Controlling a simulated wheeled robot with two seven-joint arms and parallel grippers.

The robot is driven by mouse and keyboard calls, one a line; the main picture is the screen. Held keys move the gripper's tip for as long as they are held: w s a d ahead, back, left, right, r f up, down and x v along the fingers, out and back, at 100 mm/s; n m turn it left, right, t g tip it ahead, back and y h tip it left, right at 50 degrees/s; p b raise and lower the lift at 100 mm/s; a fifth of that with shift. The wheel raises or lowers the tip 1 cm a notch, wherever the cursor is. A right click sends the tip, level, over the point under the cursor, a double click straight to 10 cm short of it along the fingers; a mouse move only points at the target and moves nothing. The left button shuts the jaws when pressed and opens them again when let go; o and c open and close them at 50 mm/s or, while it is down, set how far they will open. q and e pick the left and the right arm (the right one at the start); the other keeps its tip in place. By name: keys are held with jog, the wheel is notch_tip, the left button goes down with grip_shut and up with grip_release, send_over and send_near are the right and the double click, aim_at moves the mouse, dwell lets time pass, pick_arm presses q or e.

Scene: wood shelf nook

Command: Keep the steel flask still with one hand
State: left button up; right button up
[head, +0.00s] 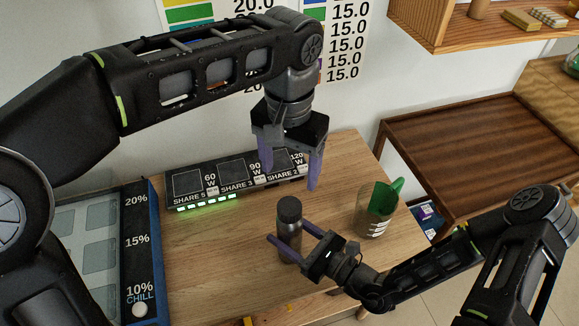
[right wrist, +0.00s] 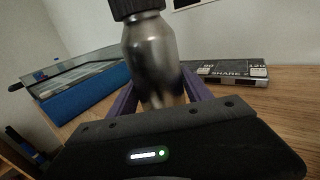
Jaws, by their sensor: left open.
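The steel flask (head: 290,232) is dark grey with a black cap and stands upright on the wooden table, near its front edge. My right gripper (head: 286,231) reaches it from the right, with one purple finger on each side of its body. In the right wrist view the flask (right wrist: 153,60) fills the space between the fingers (right wrist: 160,88), which look shut on it. My left gripper (head: 290,178) is open and empty, pointing down above the back of the table, behind the flask and apart from it.
A black panel with share labels (head: 235,180) lies at the table's back, below my left gripper. A clear cup with a green piece (head: 378,212) stands right of the flask. A blue-framed chill case (head: 139,240) is at left. Bare wood (head: 225,245) lies left of the flask.

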aim_at(300, 240)
jog(key=o, duration=0.4)
jog(key=shift+s+d+f, duration=0.1)
jog(key=shift+s+d, duration=0.2)
jog(key=shift+d, duration=0.15)
jog(key=b+v, duration=0.1)
jog(key=v, duration=0.5)
jog(key=shift+s+d, duration=0.25)
jog(key=shift+d, duration=0.05)
jog(key=shift+d, duration=0.1)
